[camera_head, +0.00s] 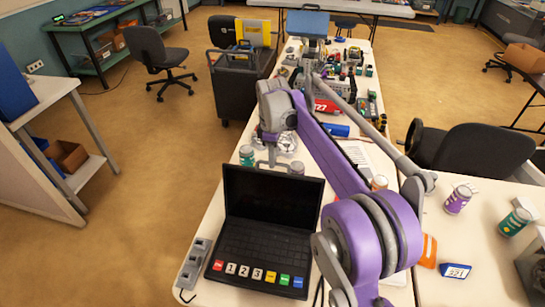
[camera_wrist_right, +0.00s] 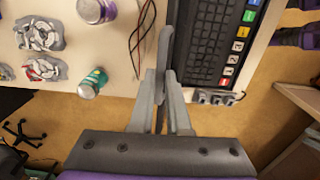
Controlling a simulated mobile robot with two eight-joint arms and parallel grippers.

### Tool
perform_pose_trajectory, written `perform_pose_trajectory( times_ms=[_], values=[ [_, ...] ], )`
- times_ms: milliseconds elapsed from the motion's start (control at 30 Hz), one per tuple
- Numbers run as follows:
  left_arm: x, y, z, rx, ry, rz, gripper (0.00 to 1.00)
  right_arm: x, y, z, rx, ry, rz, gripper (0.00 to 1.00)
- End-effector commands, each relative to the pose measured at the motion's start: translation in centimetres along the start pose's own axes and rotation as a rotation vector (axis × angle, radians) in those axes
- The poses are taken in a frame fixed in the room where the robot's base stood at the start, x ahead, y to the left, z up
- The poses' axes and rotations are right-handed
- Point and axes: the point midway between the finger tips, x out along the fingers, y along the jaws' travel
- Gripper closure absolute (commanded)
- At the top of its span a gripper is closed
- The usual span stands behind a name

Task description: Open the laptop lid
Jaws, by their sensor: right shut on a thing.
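The laptop (camera_head: 262,245) is on the near end of the white table, its lid (camera_head: 272,195) raised steeply from the keyboard base with the dark screen facing me. My right arm reaches over from the right, and my right gripper (camera_head: 272,163) is at the lid's top edge. In the right wrist view the two grey fingers of the right gripper (camera_wrist_right: 163,88) are closed together with the lid seen nearly edge-on between them. The keyboard (camera_wrist_right: 212,40) shows just to the right of the fingers there. The exact contact is partly hidden. My left gripper is not in view.
A green-labelled can (camera_head: 246,155) stands behind the laptop, and a grey power strip (camera_head: 194,263) lies to its left. Robot parts crowd the table farther back. An orange piece (camera_head: 428,250) and a blue tag (camera_head: 455,271) lie at the right.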

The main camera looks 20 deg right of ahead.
Motion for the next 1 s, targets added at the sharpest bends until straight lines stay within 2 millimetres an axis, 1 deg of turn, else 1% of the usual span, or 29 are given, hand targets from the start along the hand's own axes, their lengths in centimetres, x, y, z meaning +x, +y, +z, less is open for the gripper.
perform_pose_trajectory(
  times_ms=[267, 300, 433, 467, 767, 867, 967, 1000],
  values=[
    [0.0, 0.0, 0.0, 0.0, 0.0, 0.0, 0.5, -0.1, 0.1, 0.2, 0.002, -0.004, 0.002, 1.0],
    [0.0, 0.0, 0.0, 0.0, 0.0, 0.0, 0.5, -0.1, 0.1, 0.2, 0.002, -0.004, 0.002, 0.8],
    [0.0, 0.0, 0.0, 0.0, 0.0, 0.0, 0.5, -0.1, 0.1, 0.1, 0.001, -0.003, 0.001, 0.57],
    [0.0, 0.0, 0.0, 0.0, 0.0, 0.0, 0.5, -0.1, 0.1, 0.1, 0.001, -0.003, 0.001, 0.55],
    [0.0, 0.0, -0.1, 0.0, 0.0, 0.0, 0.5, -0.3, 0.0, 0.1, 0.001, -0.002, 0.001, 0.55],
    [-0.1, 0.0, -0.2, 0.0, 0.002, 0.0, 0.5, -1.2, 0.1, 0.1, 0.001, -0.001, 0.001, 0.55],
    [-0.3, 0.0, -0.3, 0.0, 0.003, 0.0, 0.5, -2.9, 0.1, 0.1, 0.001, -0.001, 0.001, 0.55],
    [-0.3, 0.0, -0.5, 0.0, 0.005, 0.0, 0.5, -3.8, 0.1, 0.1, 0.001, -0.001, 0.002, 0.55]
  ],
)
